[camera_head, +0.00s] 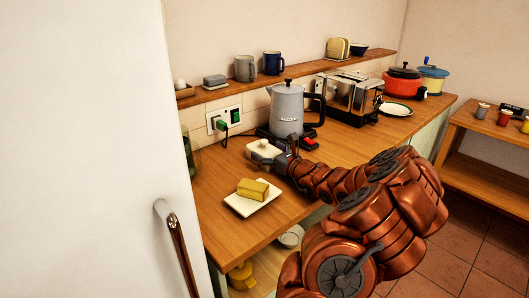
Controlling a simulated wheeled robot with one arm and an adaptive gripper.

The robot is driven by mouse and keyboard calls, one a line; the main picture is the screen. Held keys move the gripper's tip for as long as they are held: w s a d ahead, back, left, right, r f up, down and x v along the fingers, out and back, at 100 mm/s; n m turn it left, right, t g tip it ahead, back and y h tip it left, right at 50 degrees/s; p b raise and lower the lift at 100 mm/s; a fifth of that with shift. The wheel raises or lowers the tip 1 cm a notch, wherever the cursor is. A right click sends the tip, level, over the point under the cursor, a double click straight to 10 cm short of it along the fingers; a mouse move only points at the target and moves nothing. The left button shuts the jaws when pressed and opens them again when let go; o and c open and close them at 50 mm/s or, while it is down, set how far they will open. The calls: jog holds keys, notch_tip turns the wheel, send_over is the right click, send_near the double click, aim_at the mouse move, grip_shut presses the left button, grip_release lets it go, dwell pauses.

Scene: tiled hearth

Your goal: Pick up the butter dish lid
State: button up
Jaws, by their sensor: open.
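The butter dish lid (262,147) is a small white cover with a knob on top. It sits on the wooden counter, in front of the grey kettle. My gripper (275,157) is open at the right front side of the lid, very close to it. I cannot tell whether the fingers touch the lid, and part of its near side is hidden behind them. The butter dish base (241,208) is a white plate nearer the front edge. A yellow block of butter (253,189) lies on it, uncovered.
A grey kettle (287,108) stands on its base just behind the lid. A toaster (352,95), a plate (396,109) and red and yellow pots (403,82) stand farther right. A wall socket with a green plug (221,124) is behind. A white door (85,150) closes off the left.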

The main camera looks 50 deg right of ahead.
jog(key=shift+c, duration=0.4)
jog(key=c, duration=1.2)
